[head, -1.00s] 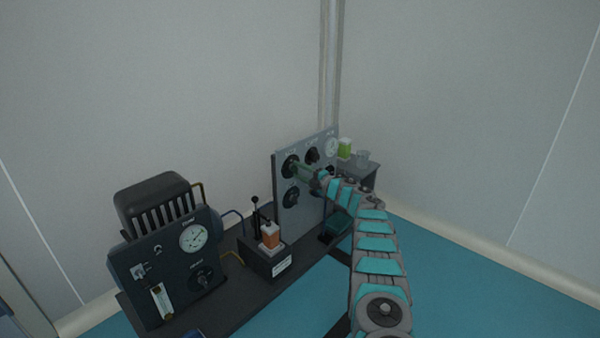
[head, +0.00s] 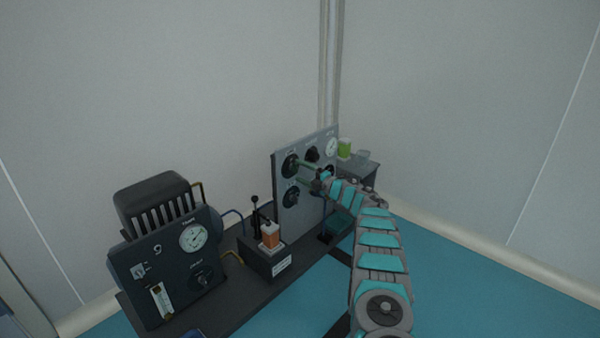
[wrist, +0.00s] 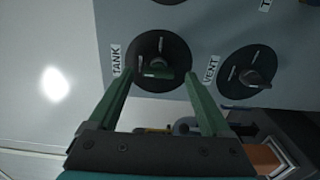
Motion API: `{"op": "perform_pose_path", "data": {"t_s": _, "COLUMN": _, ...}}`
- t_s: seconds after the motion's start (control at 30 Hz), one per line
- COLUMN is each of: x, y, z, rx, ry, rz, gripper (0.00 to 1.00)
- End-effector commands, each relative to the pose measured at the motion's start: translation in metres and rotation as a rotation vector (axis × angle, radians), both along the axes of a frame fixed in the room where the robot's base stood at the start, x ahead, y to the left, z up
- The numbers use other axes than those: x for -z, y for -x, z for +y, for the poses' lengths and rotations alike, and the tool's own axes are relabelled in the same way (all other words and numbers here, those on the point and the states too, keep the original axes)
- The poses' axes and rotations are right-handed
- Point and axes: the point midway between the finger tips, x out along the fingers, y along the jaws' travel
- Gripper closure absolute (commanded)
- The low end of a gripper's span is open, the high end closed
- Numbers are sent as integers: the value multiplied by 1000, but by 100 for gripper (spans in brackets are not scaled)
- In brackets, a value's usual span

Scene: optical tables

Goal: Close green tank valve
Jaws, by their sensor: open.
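The TANK valve (wrist: 154,50) is a round dark dial with a short dark-green bar handle on the upright panel (head: 286,222). The handle lies roughly crosswise in the wrist view. The valve also shows in the head view (head: 290,165), at the panel's upper left. My gripper (wrist: 160,75) is open, with its two green fingers spread either side of the handle. I cannot tell whether either finger touches the dial. In the head view my gripper (head: 299,172) is in front of the panel, close to the TANK valve.
The VENT valve (wrist: 246,72) is close to my right finger in the wrist view. A pump unit (head: 165,265) and a lever box with an orange block (head: 270,236) stand left of the panel. A green cup (head: 344,149) is behind it.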

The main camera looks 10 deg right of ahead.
Motion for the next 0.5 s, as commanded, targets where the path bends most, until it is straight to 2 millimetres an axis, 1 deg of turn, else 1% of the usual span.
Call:
{"op": "perform_pose_path", "data": {"t_s": 0.13, "x": -4, "y": 9, "z": -8, "rx": 4, "ry": -6, "rz": 0, "gripper": 18}}
{"op": "perform_pose_path", "data": {"t_s": 0.23, "x": -1, "y": 18, "z": -16, "rx": 5, "ry": -6, "rz": 2, "gripper": 18}}
{"op": "perform_pose_path", "data": {"t_s": 0.5, "x": -2, "y": 41, "z": -36, "rx": 2, "ry": -3, "rz": -1, "gripper": 18}}
